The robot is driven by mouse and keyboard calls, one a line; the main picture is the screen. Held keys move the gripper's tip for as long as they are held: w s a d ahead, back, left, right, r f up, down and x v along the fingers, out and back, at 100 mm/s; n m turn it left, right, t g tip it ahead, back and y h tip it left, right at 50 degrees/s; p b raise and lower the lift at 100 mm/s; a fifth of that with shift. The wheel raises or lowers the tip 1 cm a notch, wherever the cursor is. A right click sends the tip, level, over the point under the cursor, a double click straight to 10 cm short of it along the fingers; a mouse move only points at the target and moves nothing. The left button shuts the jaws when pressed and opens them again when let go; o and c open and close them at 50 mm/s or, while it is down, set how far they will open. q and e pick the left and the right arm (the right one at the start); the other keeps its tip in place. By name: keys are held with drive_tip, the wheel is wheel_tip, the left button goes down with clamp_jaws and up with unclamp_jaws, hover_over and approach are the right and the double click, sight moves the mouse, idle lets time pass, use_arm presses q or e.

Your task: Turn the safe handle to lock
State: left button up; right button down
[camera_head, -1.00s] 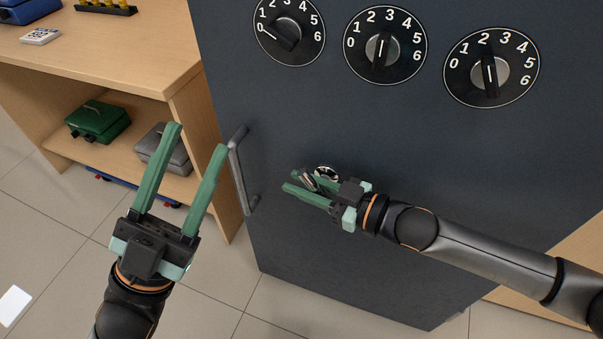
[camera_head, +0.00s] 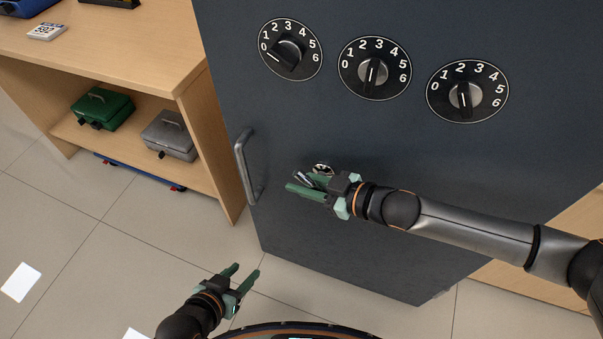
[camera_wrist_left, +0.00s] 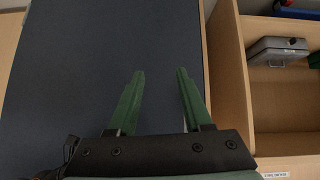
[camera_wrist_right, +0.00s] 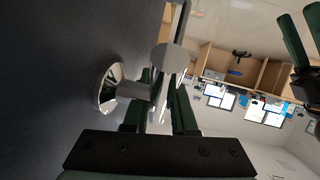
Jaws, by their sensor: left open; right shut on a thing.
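The dark blue-grey safe door (camera_head: 330,230) fills the middle of the head view. The small shiny metal safe handle (camera_head: 304,179) sits on it below the dials, partly hidden by my right gripper (camera_head: 305,185). In the right wrist view the handle (camera_wrist_right: 170,62) has a round base on the door, and my right fingers (camera_wrist_right: 160,100) are shut on it. My left gripper (camera_head: 245,275) is open and empty, low in front of the door; the left wrist view shows its two fingers (camera_wrist_left: 160,85) apart with nothing between them.
Three numbered dials (camera_head: 374,68) are on the door above the handle. A vertical pull bar (camera_head: 245,168) stands at the door's left edge. A wooden shelf unit at left (camera_head: 195,90) holds a green box (camera_head: 103,108) and a grey box (camera_head: 168,136). Floor at lower left is mostly clear.

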use_arm(q)
wheel_tip(320, 180, up, 11)
drive_tip(key=a+p, duration=0.2)
drive_tip(key=p, duration=1.2)
drive_tip(key=shift+s+a+n+t+y, duration=0.25)
drive_tip(key=shift+a+n+t+y, duration=0.05)
drive_tip(key=shift+t+y, duration=0.1)
use_arm(e)
drive_tip(key=shift+s+d+f+n+g+h, duration=0.15)
drive_tip(key=shift+f+g+h, duration=0.25)
drive_tip(key=shift+h, duration=0.85)
drive_tip(key=shift+d+f+n+g+h, duration=0.1)
drive_tip(key=shift+d+f+g+h, duration=0.35)
drive_tip(key=shift+h, duration=0.75)
drive_tip(key=shift+s+d+f+n+g+h, duration=0.15)
drive_tip(key=shift+g+h, duration=0.4)
drive_tip(key=shift+h, duration=0.7)
drive_tip(key=shift+w+f, duration=0.1)
drive_tip(key=c, duration=0.7)
unclamp_jaws()
drive_tip(key=shift+a, duration=0.1)
drive_tip(key=shift+c, duration=0.2)
use_arm(q)
wheel_tip(320, 180, up, 2)
drive_tip(key=p, duration=0.3)
drive_tip(key=shift+r, duration=0.25)
use_arm(e)
drive_tip(key=v, duration=1.2)
drive_tip(key=shift+r, duration=0.35)
